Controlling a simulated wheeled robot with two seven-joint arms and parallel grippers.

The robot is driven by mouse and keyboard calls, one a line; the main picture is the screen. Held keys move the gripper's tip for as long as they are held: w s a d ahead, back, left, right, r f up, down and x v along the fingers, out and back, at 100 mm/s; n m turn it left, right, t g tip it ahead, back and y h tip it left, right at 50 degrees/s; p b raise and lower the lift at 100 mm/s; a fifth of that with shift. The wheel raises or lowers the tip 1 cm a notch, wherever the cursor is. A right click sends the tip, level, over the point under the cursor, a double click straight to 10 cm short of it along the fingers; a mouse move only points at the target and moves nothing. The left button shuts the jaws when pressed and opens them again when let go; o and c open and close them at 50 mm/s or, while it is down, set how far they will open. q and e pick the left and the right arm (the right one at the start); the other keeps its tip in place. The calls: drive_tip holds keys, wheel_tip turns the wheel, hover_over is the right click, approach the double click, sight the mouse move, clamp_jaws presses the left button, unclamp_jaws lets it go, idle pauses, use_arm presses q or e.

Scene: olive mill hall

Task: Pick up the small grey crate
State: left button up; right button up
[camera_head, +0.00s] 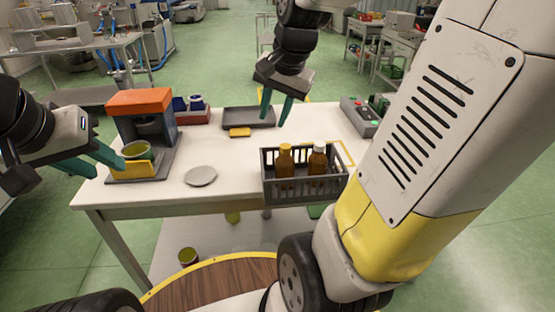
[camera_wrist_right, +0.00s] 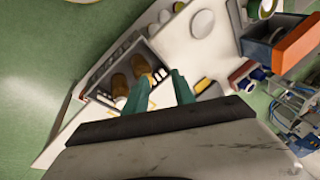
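The small grey crate (camera_head: 305,196) stands at the front right edge of the white table, with slatted sides. Two brown bottles stand in it, one with a yellow cap (camera_head: 285,165) and one with a white cap (camera_head: 317,165). The crate also shows in the right wrist view (camera_wrist_right: 104,68). My right gripper (camera_head: 275,107) is open and empty, pointing down above the table behind the crate, apart from it. Its two teal fingers (camera_wrist_right: 158,95) show spread in the wrist view. My left gripper (camera_head: 100,161) is open at the table's left, near the orange-topped machine, far from the crate.
The orange-topped machine (camera_head: 140,104) holds a green-filled bowl (camera_head: 137,150). A white disc (camera_head: 201,176) lies front centre. A dark tray (camera_head: 248,117), a yellow block (camera_head: 240,132) and a red box (camera_head: 193,117) lie behind. A grey control box (camera_head: 359,117) stands back right. Bare table lies left of the crate.

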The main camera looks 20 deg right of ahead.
drive_tip(key=w+d+f+m+g, duration=0.2)
drive_tip(key=w+d+f+m, duration=0.4)
drive_tip(key=w+f+m, duration=0.15)
drive_tip(key=m+g+h, duration=0.1)
drive_tip(key=m+g, duration=0.1)
drive_tip(key=m, duration=0.3)
hover_over(296, 168)
wheel_tip(296, 168, down, 16)
drive_tip(key=shift+w+d+r, duration=0.1)
drive_tip(key=shift+w+r, duration=0.05)
drive_tip(key=shift+r, duration=0.1)
clamp_jaws()
drive_tip(key=shift+r, duration=0.1)
